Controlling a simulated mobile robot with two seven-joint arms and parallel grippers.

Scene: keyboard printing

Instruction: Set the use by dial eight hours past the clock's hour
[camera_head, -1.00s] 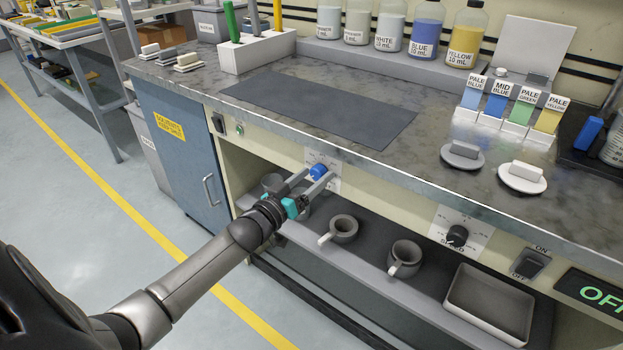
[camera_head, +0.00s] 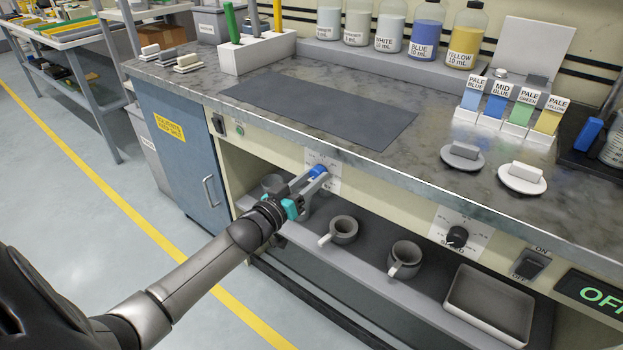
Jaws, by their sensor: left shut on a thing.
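A blue dial knob (camera_head: 318,171) sits on a white scale plate (camera_head: 332,183) on the bench's front panel. The marks on the plate are too small to read. My left gripper (camera_head: 314,173) reaches in from the lower left and is shut on the blue knob, its fingers covering much of it. No clock shows in this view. My right gripper is not in view.
A black speed knob (camera_head: 457,236), an on/off switch (camera_head: 531,263) and a green-lettered display (camera_head: 592,293) are further right on the panel. Mugs (camera_head: 344,229) and a tray (camera_head: 487,303) stand on the shelf below. Bottles and colour cards stand on the bench top.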

